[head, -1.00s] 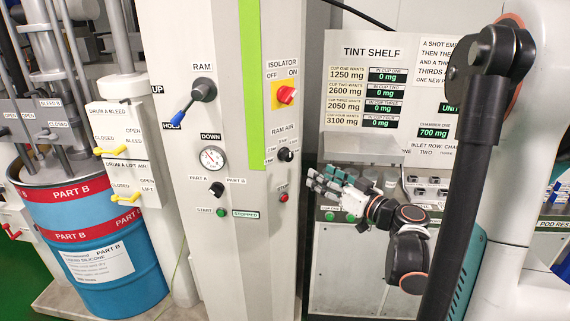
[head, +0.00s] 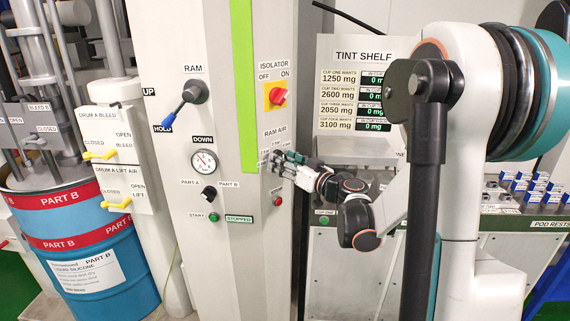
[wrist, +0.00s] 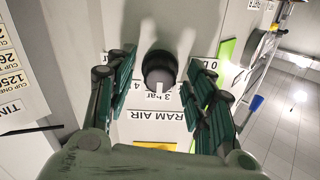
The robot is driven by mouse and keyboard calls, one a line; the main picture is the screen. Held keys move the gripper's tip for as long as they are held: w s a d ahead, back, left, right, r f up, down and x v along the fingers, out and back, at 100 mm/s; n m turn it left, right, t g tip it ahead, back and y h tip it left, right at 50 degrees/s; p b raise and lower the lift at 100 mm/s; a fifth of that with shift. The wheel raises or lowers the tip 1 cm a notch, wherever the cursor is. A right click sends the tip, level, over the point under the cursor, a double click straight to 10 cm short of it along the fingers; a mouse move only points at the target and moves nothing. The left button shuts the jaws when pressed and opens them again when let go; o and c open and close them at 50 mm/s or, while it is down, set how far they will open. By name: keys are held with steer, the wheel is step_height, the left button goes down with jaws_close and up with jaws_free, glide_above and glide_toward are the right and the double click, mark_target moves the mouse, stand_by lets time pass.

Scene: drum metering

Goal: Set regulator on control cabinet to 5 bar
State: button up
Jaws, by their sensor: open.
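The regulator is a black round knob (wrist: 160,68) below the RAM AIR label on the grey control cabinet (head: 228,130). In the wrist view, which is upside down, its white mark points toward the RAM AIR label, beside the "3 bar" print. In the wrist view my gripper (wrist: 165,75) is open, with one green-padded finger on each side of the knob. Gaps show between both fingers and the knob.
Above the regulator is the red isolator switch (head: 278,96). A red stop button (head: 278,201) sits below it. The RAM lever (head: 192,95), pressure gauge (head: 204,161) and part selector (head: 208,194) are to the left. The tint shelf (head: 345,150) stands to the right.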

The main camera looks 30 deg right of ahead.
steer(key=shift+c, duration=0.4)
steer(key=c, duration=1)
steer(key=shift+m, duration=0.4)
steer(key=m+b, duration=0.1)
steer(key=m, duration=1.7)
steer(key=shift+a+r+m, duration=0.1)
steer(key=shift+m, duration=0.6)
